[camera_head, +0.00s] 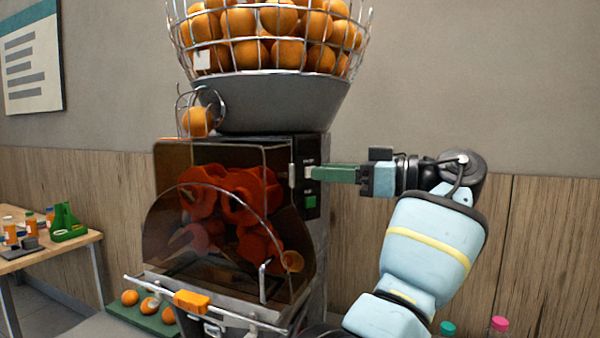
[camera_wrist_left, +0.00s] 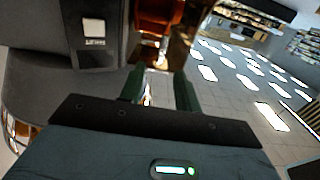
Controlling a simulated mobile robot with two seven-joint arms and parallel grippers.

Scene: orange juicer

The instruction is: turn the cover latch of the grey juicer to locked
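The grey juicer (camera_head: 270,105) stands in the middle of the head view with its tinted orange-brown cover (camera_head: 165,215) down over the red press parts. A small pale metal piece (camera_head: 292,174), apparently the cover latch, stands upright at the cover's upper right edge; I cannot tell whether it is locked. My left gripper (camera_head: 312,173) points left at the juicer's front right side, its green fingertips close to that piece. In the left wrist view the gripper (camera_wrist_left: 159,82) has its fingers apart with a gap between them. Whether they touch the latch is unclear. My right gripper is not in view.
A dark panel with a green button (camera_head: 310,202) lies just below the fingers. A wire basket of oranges (camera_head: 265,55) tops the juicer. A side table (camera_head: 50,255) stands left.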

